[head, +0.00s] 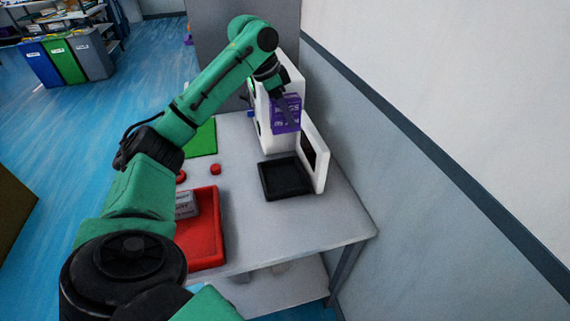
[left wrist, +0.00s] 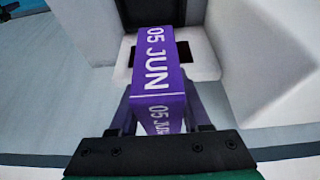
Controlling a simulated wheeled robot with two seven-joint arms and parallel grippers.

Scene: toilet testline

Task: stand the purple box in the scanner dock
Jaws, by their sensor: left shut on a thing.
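The purple box (head: 286,114) has white print and is held up off the table, in front of the white scanner machine (head: 262,118). My left gripper (head: 279,96) is shut on the box and partly hidden by it. In the left wrist view, the box (left wrist: 158,72) reads "05 JUN" and extends from between the fingers of my gripper (left wrist: 160,122). Beyond it is a white frame (left wrist: 122,74) with a dark opening (left wrist: 185,52), partly covered by the box. I cannot tell whether the box touches the frame. My right gripper is out of view.
A black tray (head: 262,183) lies before the machine, beside an upright white panel (head: 309,168) with a dark screen. A red tray (head: 219,232) holds a grey box (head: 186,204). A green mat (head: 205,139) and red button (head: 215,169) are left. The table's front right is clear.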

